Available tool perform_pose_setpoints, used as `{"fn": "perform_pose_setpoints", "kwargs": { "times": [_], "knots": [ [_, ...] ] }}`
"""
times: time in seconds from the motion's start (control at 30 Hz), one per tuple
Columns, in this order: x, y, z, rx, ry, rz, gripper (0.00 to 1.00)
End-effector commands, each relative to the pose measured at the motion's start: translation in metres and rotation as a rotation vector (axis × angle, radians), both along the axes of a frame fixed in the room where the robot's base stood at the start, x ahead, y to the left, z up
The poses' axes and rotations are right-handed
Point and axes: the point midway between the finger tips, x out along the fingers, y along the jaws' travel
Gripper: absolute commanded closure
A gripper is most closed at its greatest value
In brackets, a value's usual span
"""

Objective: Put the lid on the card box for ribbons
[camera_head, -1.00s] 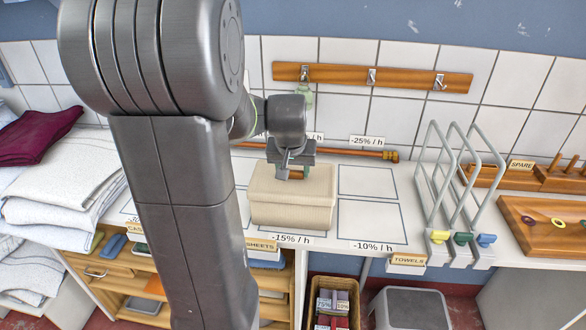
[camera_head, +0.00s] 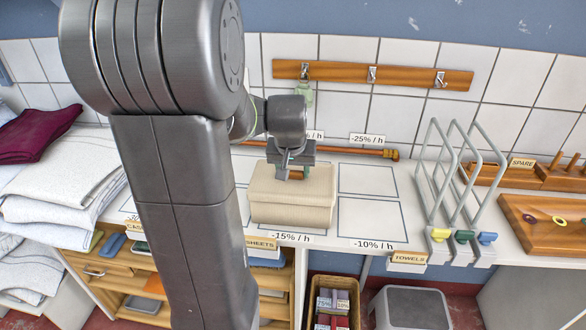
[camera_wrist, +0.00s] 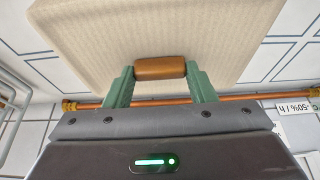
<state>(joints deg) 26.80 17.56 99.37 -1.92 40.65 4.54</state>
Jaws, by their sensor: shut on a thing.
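The cream card box (camera_head: 290,215) stands on the white worktop, in the left-middle of the marked rectangles. Its cream lid (camera_head: 318,182) sits at the top of the box, roughly level and lined up with it. I cannot tell whether it is fully seated. My gripper (camera_head: 292,178) comes down from above onto the lid. In the wrist view the green fingers of my gripper (camera_wrist: 160,76) are shut on the lid's brown handle (camera_wrist: 160,68), one at each end. The lid top (camera_wrist: 160,30) fills the upper middle there and hides the box.
A copper pipe (camera_head: 365,152) runs along the back of the worktop below a hook rail (camera_head: 350,76). Grey wire racks (camera_head: 455,195) and a wooden tray (camera_head: 550,222) stand to the right. Outlined rectangles (camera_head: 370,220) right of the box are clear. White linen (camera_head: 65,170) is stacked at left.

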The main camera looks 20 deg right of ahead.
Motion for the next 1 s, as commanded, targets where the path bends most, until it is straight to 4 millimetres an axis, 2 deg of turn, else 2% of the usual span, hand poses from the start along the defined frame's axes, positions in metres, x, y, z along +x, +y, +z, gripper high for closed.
{"fn": "perform_pose_setpoints", "kwargs": {
  "times": [1.0],
  "knots": [
    [0.0001, -0.0001, -0.0066, 0.000, 0.000, 0.000, 0.73]
  ]
}}
